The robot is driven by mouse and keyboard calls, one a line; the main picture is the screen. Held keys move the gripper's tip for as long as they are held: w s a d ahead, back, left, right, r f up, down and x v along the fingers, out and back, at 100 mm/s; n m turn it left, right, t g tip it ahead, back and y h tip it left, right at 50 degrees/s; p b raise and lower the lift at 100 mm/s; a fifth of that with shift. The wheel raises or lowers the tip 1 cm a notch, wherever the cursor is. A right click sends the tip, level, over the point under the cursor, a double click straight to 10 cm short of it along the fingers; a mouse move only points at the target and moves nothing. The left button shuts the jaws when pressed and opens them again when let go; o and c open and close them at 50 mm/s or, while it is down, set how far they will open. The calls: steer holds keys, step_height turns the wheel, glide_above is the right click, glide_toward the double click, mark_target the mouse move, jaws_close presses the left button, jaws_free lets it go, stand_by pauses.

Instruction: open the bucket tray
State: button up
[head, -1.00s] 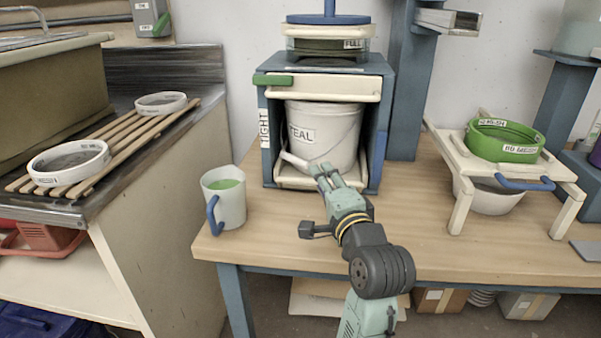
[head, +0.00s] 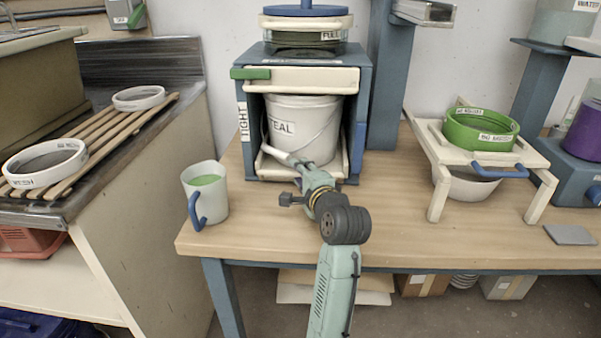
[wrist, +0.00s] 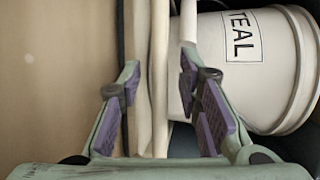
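The bucket tray (head: 268,168) is a cream tray low in the blue cabinet (head: 364,95), under the white bucket labelled TEAL (head: 305,128). A pale bar (head: 279,154) slants across the bucket's lower front. My gripper (head: 302,164) is at the tray's front, partly hidden by my wrist in the head view. In the wrist view, my gripper (wrist: 160,82) has its purple-padded fingers apart, with pale upright edges (wrist: 158,60) between them. Gaps show beside the pads, and I see no clear grip. The bucket (wrist: 285,95) is right of the fingers.
A mug of green liquid (head: 205,192) stands left of the cabinet. A cream stand (head: 437,200) with a green sieve (head: 480,130) stands right. A closed cream drawer front (head: 305,80) with a green handle is above the bucket. The table front (head: 400,235) is clear.

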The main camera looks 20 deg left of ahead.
steer(key=shift+a, duration=0.1)
steer(key=shift+c, duration=0.2)
jaws_close()
stand_by(0.7)
